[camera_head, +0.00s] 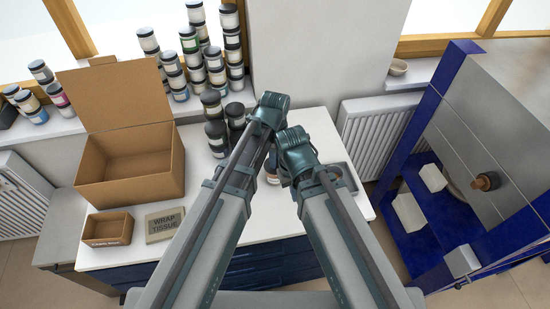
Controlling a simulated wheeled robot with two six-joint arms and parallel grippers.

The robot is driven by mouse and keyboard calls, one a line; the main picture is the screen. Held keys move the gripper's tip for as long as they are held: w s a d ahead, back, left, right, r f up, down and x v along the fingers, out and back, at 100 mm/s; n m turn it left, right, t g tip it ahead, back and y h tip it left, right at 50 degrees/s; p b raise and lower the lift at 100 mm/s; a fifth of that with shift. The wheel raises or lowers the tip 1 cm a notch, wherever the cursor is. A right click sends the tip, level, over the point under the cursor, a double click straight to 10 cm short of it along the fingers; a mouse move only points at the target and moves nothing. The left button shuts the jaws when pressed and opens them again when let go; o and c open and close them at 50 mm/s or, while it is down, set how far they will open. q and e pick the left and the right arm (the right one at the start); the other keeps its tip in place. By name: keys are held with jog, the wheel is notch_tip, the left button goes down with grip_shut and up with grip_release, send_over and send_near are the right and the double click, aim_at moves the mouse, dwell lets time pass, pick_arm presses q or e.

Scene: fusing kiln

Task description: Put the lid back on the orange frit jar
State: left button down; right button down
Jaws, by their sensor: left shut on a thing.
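A small jar with a pale label and a brownish body (271,178) stands on the white worktop, in the gap between my two arms. Its top is mostly hidden, and I cannot tell whether a lid is on it. My left gripper (271,160) is at or just above this jar, largely covered by my arm links. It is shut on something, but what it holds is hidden. My right arm comes in from the lower right and bends near the jar; its fingers cannot be made out. No loose lid shows clearly.
An open cardboard box (130,165), a small brown box (108,229) and a wrap tissue pack (165,225) are on the left of the worktop (215,225). Several dark-lidded jars (217,137) stand behind. A grey tray (343,178) is at right. The blue kiln (435,215) stands open farther right.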

pick_arm(q)
jog(key=c, duration=0.7)
grip_release()
jog(key=shift+o, duration=0.5)
jog(key=o, duration=0.4)
jog(key=shift+r+p, duration=3.5)
